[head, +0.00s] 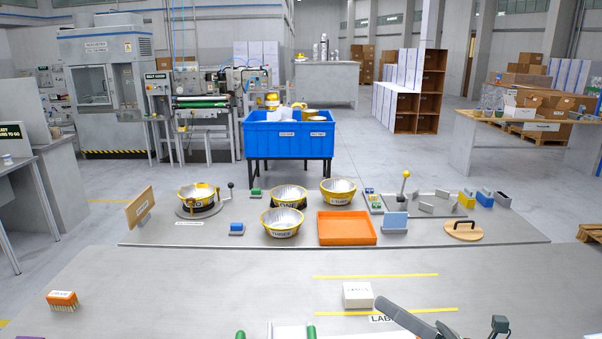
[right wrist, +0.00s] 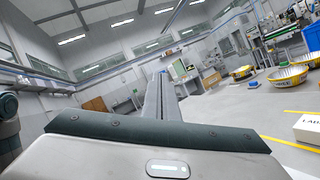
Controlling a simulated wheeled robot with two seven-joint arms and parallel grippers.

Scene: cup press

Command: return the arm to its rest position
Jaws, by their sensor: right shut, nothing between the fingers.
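My right gripper (head: 382,303) shows at the bottom of the head view, right of centre, as a dark bar pointing up and left. Its tip is near the white box (head: 357,295) on the front table, and whether they touch cannot be told. In the right wrist view the two fingers (right wrist: 161,76) lie together as one narrow bar, shut with nothing between them. That view is tilted and looks out across the hall. The white box also shows at its right edge (right wrist: 308,129). My left gripper is not in view.
The front table (head: 200,290) is mostly bare, with an orange brush-like block (head: 62,299) at left. Behind it, a grey board (head: 400,235) carries several metal bowls, an orange tray (head: 347,228) and a wooden paddle (head: 463,230). A blue bin (head: 289,140) stands beyond.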

